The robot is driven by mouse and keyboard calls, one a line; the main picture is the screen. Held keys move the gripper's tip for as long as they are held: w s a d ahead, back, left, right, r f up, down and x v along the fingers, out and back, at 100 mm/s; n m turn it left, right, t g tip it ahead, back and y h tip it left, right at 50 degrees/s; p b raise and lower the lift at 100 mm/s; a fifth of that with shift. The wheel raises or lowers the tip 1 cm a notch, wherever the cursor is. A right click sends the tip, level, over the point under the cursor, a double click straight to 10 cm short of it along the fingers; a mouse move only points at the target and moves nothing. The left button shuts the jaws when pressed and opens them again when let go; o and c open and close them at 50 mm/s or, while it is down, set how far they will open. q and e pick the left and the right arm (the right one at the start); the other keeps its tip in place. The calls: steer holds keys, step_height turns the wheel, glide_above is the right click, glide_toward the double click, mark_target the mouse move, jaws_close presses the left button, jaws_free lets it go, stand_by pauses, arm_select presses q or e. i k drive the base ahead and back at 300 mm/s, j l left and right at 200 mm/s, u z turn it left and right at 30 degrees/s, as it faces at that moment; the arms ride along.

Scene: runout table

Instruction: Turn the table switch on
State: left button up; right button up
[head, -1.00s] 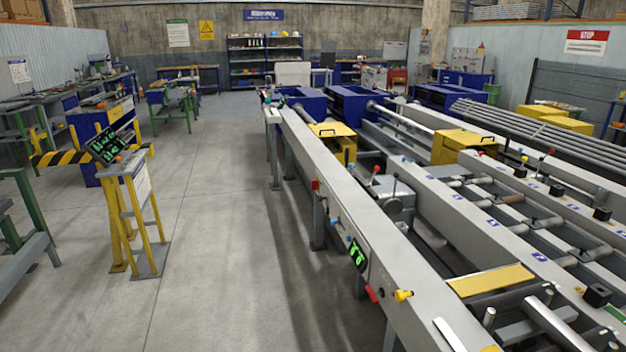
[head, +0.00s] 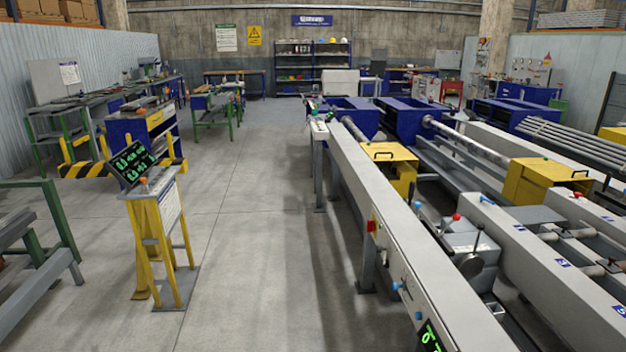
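The runout table (head: 375,180) is a long grey beam-like frame running from the lower right toward the back middle. Blue knobs (head: 397,286) and a green-lit display (head: 430,337) are lower on the same face, the display cut by the bottom edge. I cannot tell which of these is the table switch, nor its position. Neither of my grippers shows in the head view.
A yellow stand (head: 163,240) with a tilted green-lit screen (head: 131,163) stands left of the table. Green-framed benches (head: 40,240) line the left. The concrete floor (head: 250,230) between stand and table is clear. Yellow covers (head: 390,153) and rollers lie on the right.

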mark_target(370, 224)
steer(key=i+j+z, duration=0.15)
steer(key=i, duration=0.65)
steer(key=i+j+z, duration=0.1)
steer(key=i, duration=0.7)
